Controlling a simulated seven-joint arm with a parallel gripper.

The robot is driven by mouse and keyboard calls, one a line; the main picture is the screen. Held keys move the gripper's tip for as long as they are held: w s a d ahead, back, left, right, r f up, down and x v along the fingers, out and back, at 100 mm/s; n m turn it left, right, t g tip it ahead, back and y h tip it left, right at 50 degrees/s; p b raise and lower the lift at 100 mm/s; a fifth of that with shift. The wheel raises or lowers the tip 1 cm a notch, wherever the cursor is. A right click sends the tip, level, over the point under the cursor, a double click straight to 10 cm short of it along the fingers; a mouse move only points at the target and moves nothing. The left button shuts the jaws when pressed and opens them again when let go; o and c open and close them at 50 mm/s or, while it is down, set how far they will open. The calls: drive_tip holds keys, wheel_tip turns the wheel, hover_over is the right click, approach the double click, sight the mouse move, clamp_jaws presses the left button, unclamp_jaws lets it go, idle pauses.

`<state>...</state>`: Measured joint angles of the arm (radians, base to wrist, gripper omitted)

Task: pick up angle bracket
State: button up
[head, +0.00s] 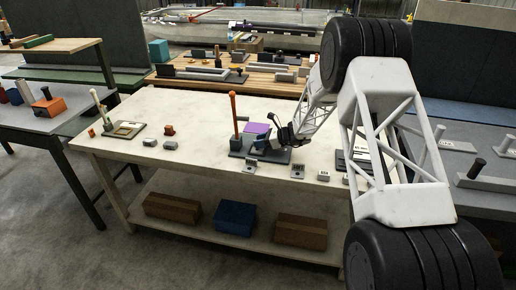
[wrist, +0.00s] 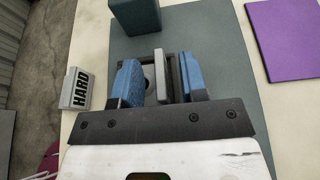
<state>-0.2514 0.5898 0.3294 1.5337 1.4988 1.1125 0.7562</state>
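A grey angle bracket (wrist: 160,68) lies between my fingers in the wrist view. It shows an upright plate and a flat part with a round hole. My gripper (wrist: 160,80) has two blue-padded fingers, apart on either side of the upright plate. The left finger overlaps part of the flat side; the right finger is close to the plate's other side. I see no clear grip on it. In the head view my gripper (head: 280,138) is low over the dark mat (head: 276,156); the bracket there is hard to make out.
A dark green block (wrist: 135,17) stands ahead of the left finger. A block marked HARD (wrist: 76,89) lies to the left, and a purple square (wrist: 282,38) to the right.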

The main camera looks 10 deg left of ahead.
idle(0.3)
clamp_jaws()
drive_tip(key=shift+r, duration=0.2)
wheel_tip(320, 180, up, 28)
drive_tip(key=shift+f, duration=0.15)
idle(0.7)
idle(0.5)
